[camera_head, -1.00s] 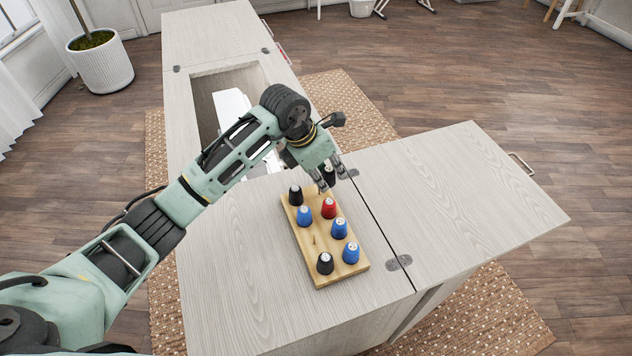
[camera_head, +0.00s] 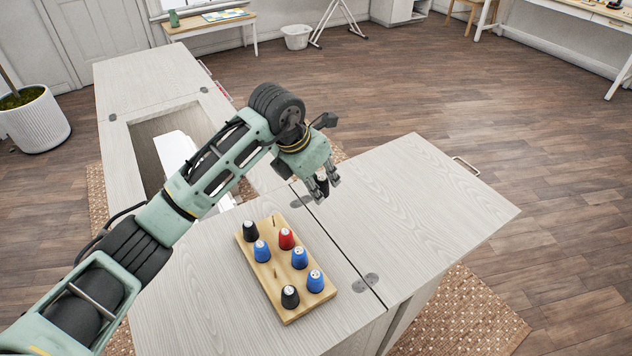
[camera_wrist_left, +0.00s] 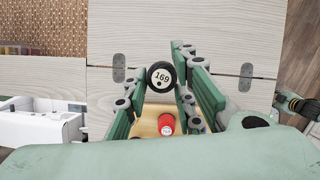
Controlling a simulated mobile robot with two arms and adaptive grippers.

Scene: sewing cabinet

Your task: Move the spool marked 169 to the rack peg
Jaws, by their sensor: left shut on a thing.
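The black spool marked 169 (camera_wrist_left: 160,76) is between the fingers of my left gripper (camera_head: 328,184). The gripper is shut on it and holds it above the cabinet top, beyond the far end of the rack. Its white number label faces the wrist camera. In the head view the fingers partly hide the spool (camera_head: 322,187). The wooden rack (camera_head: 267,282) lies on the cabinet top with two black, three blue and one red spool on it. A bare peg (camera_head: 274,222) shows at its far end, and another bare peg (camera_head: 275,269) near its left side. My right gripper is not in view.
The cabinet has an open well with a white machine (camera_head: 178,160) left of my arm. The side leaf (camera_head: 420,200) is clear, with metal hinges (camera_head: 372,279) along the seam. A red spool (camera_wrist_left: 166,124) shows below the held spool in the wrist view.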

